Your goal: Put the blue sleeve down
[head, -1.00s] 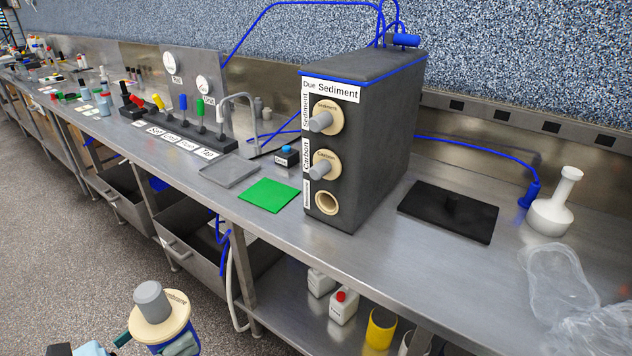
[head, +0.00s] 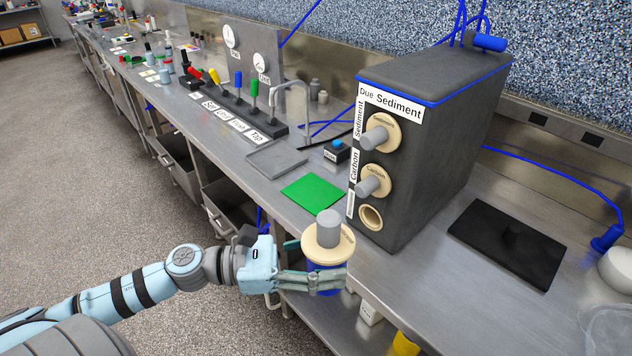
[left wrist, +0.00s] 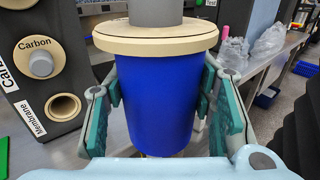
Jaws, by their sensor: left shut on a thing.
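The blue sleeve is a blue cylinder with a cream disc-shaped cap (head: 328,243) and a grey knob on top. It stands upright in my left gripper (head: 312,279), which is shut on it, at the front edge of the steel bench, in front of the dark filter box. In the left wrist view the blue sleeve (left wrist: 158,100) fills the middle, with a teal-padded finger on each side of its body. My right gripper is not in view.
The dark filter box (head: 425,150) has two capped ports and one open round port. A green mat (head: 313,193) and a grey tray (head: 276,158) lie to its left, with a row of coloured levers behind. A black plate (head: 507,243) lies to its right.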

